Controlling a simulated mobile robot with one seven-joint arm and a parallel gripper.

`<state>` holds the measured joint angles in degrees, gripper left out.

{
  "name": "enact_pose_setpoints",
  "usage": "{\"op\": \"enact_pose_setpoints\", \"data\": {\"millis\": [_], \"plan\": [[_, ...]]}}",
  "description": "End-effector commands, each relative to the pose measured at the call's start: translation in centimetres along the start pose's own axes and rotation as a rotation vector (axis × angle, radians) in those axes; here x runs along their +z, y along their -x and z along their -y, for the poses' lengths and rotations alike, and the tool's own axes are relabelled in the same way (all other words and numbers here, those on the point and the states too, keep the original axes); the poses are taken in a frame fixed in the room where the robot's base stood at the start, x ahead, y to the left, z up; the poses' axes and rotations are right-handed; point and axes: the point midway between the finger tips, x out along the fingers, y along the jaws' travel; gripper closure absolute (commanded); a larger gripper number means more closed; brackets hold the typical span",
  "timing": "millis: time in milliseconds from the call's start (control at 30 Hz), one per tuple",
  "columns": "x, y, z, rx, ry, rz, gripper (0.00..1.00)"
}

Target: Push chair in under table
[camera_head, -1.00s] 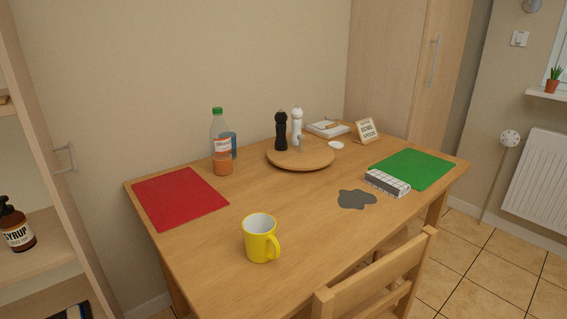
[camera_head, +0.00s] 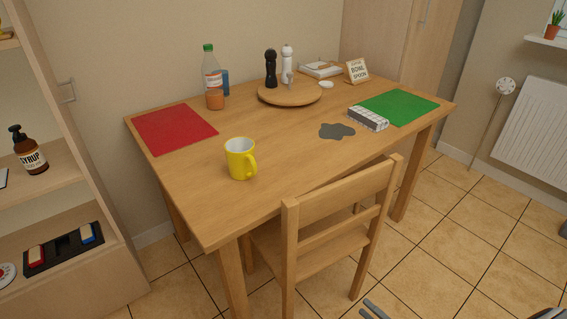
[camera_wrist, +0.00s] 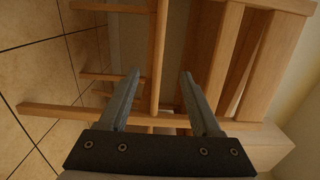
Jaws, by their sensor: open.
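The wooden chair (camera_head: 338,197) stands at the near long side of the wooden table (camera_head: 272,156), its backrest toward me and rising above the tabletop edge. Its seat lies behind the backrest, with the far part hidden under the tabletop. My gripper (camera_head: 375,309) just shows at the bottom edge of the head view, below and near the chair. In the wrist view my gripper (camera_wrist: 160,74) is open with nothing between its fingers. Wooden bars and slats of the chair (camera_wrist: 240,62) fill much of that view beyond the fingers; contact cannot be told.
A yellow mug (camera_head: 240,160) stands near the table's front edge. A bottle (camera_head: 213,82), a round board (camera_head: 290,96) with mills, a red mat (camera_head: 172,130) and a green mat (camera_head: 400,106) are on top. Tiled floor (camera_head: 455,235) right of the chair is clear.

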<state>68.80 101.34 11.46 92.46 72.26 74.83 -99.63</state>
Motion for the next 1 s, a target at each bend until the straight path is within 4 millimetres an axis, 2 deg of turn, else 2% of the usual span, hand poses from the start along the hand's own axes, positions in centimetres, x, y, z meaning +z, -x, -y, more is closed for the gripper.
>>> {"op": "enact_pose_setpoints", "data": {"millis": [67, 267, 667, 1000], "plan": [[0.0, 0.0, 0.0, 0.0, 0.0, 0.0, 0.35], [-1.0, -0.6, 4.0, 0.066, 0.018, 0.168, 0.35], [-1.0, -2.3, 14.0, 0.302, 0.066, 0.524, 0.35], [0.9, -3.6, 22.7, 0.57, 0.156, 0.738, 0.35]]}}
